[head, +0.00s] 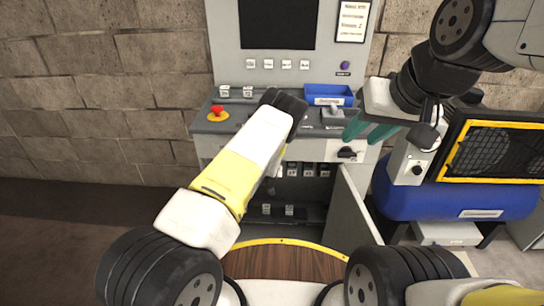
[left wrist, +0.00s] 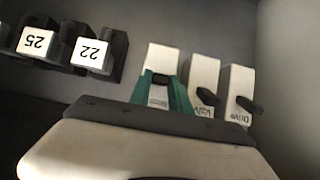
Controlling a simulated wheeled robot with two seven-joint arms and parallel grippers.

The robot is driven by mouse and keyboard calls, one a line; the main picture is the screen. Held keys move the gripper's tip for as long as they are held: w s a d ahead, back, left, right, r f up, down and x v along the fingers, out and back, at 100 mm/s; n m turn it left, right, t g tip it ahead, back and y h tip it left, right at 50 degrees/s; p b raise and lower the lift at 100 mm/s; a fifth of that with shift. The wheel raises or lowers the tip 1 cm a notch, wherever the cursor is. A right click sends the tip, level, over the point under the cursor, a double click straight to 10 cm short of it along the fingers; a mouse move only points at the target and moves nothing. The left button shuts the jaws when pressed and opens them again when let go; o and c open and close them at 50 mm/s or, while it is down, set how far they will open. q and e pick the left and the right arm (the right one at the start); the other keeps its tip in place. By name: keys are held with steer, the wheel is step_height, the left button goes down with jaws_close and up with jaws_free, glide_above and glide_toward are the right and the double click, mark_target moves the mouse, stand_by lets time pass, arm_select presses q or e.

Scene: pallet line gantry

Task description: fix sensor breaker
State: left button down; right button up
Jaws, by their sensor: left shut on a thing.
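In the left wrist view, three white breakers stand in a row inside a grey cabinet. The leftmost breaker (left wrist: 161,59) has its lever hidden and its label too small to read. My left gripper (left wrist: 166,90), with green fingers, is shut on this breaker's lever area. The middle breaker (left wrist: 204,73), labelled "Valv", and the right breaker (left wrist: 239,82), labelled "Drive", show black levers. In the head view my left arm hides its own gripper at the cabinet (head: 345,218). My right gripper (head: 368,131) is open and empty in front of the console's right side.
Black modules numbered 25 (left wrist: 36,41) and 22 (left wrist: 90,53) sit left of the breakers. In the head view, a red emergency button (head: 217,111) and a blue tray (head: 329,95) are on the console. A blue tank (head: 430,200) stands at right, and a round wooden top (head: 283,262) in front.

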stand_by(0.4)
arm_select(q)
steer(key=c, duration=1.2)
jaws_free()
steer(key=s, duration=1.3)
steer(key=shift+r, duration=0.35)
steer(key=shift+s, duration=0.1)
